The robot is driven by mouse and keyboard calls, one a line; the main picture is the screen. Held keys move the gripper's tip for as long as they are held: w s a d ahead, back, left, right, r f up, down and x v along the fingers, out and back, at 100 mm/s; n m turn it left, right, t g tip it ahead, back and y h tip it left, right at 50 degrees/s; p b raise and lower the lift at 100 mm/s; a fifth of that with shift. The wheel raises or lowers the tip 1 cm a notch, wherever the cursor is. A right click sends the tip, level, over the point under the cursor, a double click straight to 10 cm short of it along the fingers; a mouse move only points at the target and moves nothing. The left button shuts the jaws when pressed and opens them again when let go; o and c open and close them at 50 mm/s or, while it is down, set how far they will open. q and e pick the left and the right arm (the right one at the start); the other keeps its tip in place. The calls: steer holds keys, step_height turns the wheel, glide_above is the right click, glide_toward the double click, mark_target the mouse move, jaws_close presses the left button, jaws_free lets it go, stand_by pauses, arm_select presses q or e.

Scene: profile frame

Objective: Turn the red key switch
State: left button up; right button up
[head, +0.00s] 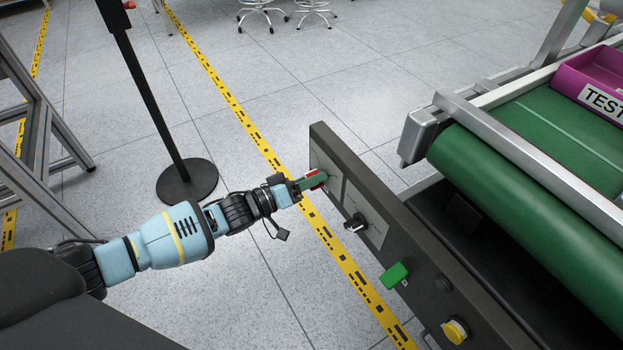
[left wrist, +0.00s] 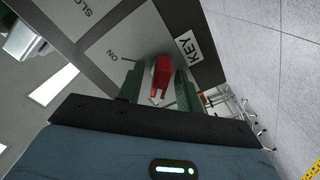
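The red key switch (left wrist: 160,76) sits on a light grey panel plate, beside a "KEY" label and an "ON" mark. In the left wrist view it lies between the two green fingers of my left gripper (left wrist: 158,86), with a gap visible on at least one side. My right gripper is in neither view.
On the same panel are a black switch (head: 355,222), a green button (head: 394,275) and a yellow button (head: 455,331). A green conveyor (head: 530,190) with a purple bin (head: 590,75) stands behind it. A black post on a round base (head: 187,182) stands beyond my left arm.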

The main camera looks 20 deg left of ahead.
arm_select(q)
jaws_close()
